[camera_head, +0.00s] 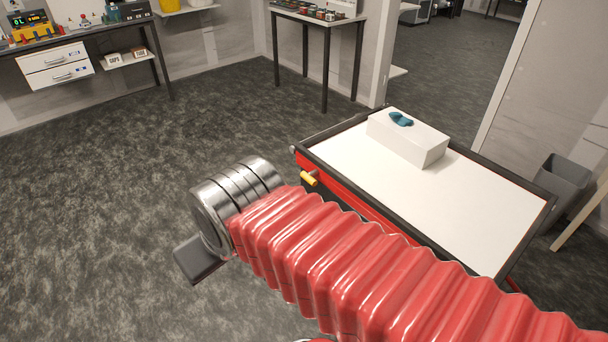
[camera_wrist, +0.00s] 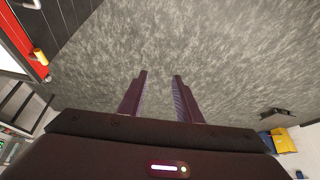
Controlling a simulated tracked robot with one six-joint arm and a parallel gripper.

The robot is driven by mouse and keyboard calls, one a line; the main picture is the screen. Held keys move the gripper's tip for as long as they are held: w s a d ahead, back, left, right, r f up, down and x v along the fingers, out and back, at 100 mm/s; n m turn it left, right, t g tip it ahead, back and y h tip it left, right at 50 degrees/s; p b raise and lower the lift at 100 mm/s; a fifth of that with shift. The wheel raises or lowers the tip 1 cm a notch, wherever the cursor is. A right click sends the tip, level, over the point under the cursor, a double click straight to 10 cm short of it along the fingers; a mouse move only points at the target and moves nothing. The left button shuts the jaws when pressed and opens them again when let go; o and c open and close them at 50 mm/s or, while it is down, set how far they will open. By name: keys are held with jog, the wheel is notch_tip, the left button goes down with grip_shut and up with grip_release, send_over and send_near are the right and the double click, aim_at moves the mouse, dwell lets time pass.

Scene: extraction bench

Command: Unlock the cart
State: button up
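The cart (camera_head: 352,160) has a white top, dark edges and a red side, and stands right of centre in the head view. A white box with a teal item (camera_head: 401,119) on it lies on its top. A yellow-handled lock lever (camera_head: 309,178) sticks out of the cart's red front near its left corner. In the wrist view the yellow handle (camera_wrist: 39,57) shows at the upper left, apart from my fingers. My gripper (camera_wrist: 161,75) is open and empty, its two fingers apart over bare floor. In the head view my red-sleeved arm hides part of the cart's front.
A workbench with drawers (camera_head: 57,64) stands at the upper left. A dark-legged table (camera_head: 318,20) stands at the back. A grey bin (camera_head: 563,184) is right of the cart. The carpet left of the cart is clear.

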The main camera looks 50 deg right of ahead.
jog(key=shift+o, duration=0.2)
jog(key=o, duration=0.3)
jog(key=shift+d+f, duration=0.1)
jog(key=shift+d, duration=0.05)
jog(key=shift+o, duration=0.7)
jog(key=shift+w+d+f, duration=0.1)
jog(key=shift+d+f, duration=0.05)
jog(key=shift+d, duration=0.1)
jog(key=o, duration=0.4)
jog(key=w+d+f+n+g+h, duration=0.2)
jog(key=d+f+n+g+h, duration=0.1)
jog(key=d, duration=0.6)
notch_tip(320, 180, down, 2)
jog(key=g+h, duration=0.1)
jog(key=g, duration=0.1)
jog(key=shift+w+d+n+g+h, duration=0.15)
jog(key=shift+n+g+h, duration=0.15)
jog(key=w+d+f+n+g+h, duration=0.1)
jog(key=w+d+f+n+h, duration=1.1)
jog(key=w+d, duration=0.4)
jog(key=shift+w+d+f+n+g+h, duration=0.25)
jog(key=shift+d+n+g+h, duration=0.15)
jog(key=shift+n+h, duration=0.25)
